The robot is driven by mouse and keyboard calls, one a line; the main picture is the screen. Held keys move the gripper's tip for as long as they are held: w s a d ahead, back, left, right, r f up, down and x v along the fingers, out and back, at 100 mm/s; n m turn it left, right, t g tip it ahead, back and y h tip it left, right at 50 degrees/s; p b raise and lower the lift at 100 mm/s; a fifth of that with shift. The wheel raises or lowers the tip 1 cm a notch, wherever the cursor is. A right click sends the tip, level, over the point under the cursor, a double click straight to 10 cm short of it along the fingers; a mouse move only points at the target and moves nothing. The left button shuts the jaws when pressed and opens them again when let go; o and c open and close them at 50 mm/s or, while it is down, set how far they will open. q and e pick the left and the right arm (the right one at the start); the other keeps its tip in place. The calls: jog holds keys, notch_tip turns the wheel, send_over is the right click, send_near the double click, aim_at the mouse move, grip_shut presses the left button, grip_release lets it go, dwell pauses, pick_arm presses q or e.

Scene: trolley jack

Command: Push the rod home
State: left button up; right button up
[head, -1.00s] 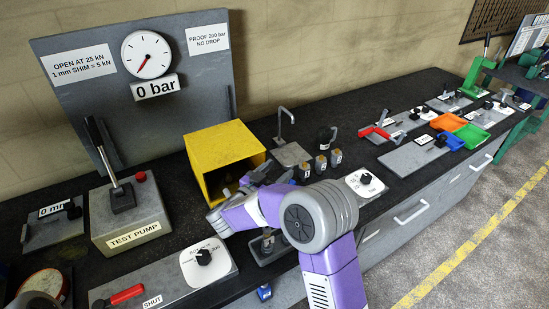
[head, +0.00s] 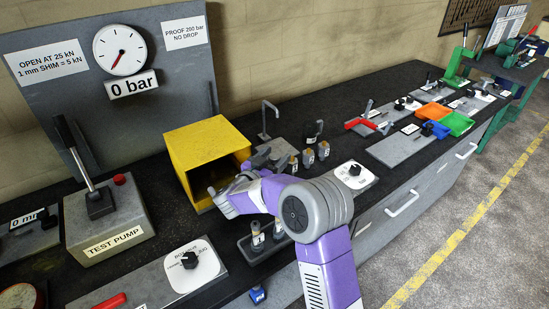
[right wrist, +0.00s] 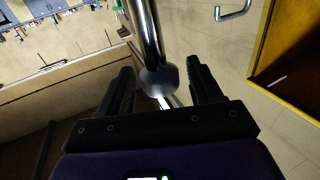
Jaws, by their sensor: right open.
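A shiny metal rod (right wrist: 150,35) with a wider rounded collar (right wrist: 158,80) shows in the right wrist view. The collar lies between the two dark fingers of my right gripper (right wrist: 160,68), with gaps on both sides. The fingers are open. In the head view, my right gripper (head: 240,183) is at the open front of the yellow box (head: 207,142). My purple wrist and arm cover part of that area, and I cannot make out the rod there. My left gripper is not in view.
The test pump (head: 105,222) stands left of the yellow box, below a gauge (head: 119,50) reading 0 bar. A small tray (head: 244,242) with small bottles is just below my wrist. A metal tap (head: 267,115) and several small items stand right of the box.

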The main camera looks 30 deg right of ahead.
jog(key=shift+w, duration=0.1)
jog(key=shift+c, duration=0.3)
grip_shut()
notch_tip(320, 180, down, 6)
jog(key=shift+r+b, duration=0.1)
jog(key=shift+b, duration=0.75)
jog(key=shift+c, duration=0.9)
grip_release()
jog(key=shift+o, duration=1.2)
jog(key=shift+r, duration=0.1)
jog(key=shift+a, duration=0.1)
